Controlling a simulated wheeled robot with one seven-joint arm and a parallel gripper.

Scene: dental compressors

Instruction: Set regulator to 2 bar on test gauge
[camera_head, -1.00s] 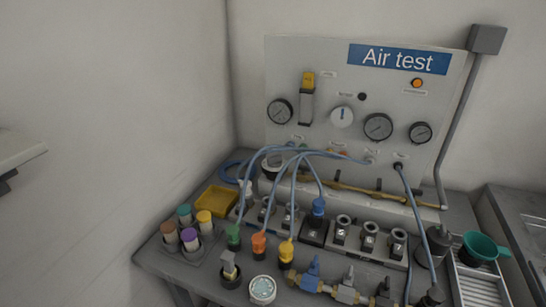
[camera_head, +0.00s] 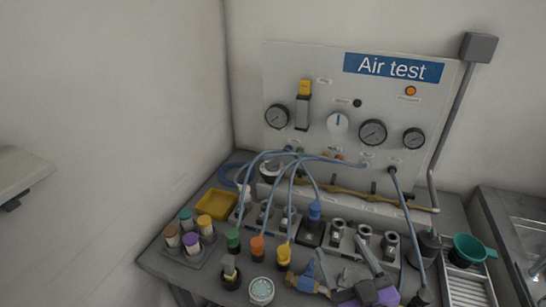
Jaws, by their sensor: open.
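The grey "Air test" panel (camera_head: 300,60) stands at the back of the bench. It carries a white round knob (camera_head: 337,123) with a blue mark pointing up, and a yellow-topped unit (camera_head: 304,105) to its left. Which of these is the regulator I cannot tell; the labels are too small to read. A left gauge (camera_head: 277,116), a larger middle gauge (camera_head: 373,132) and a right gauge (camera_head: 413,138) have unreadable needles. My gripper (camera_head: 341,246), with purple parts, is at the lower edge over the front fittings, open and empty, well below the panel.
Blue hoses (camera_head: 270,158) arch from the panel to coloured connectors. A brass pipe (camera_head: 350,194) runs below the panel. A yellow tray (camera_head: 216,203), several capped containers (camera_head: 190,232) and a green funnel (camera_head: 470,248) stand on the bench. The space before the gauges is mostly clear.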

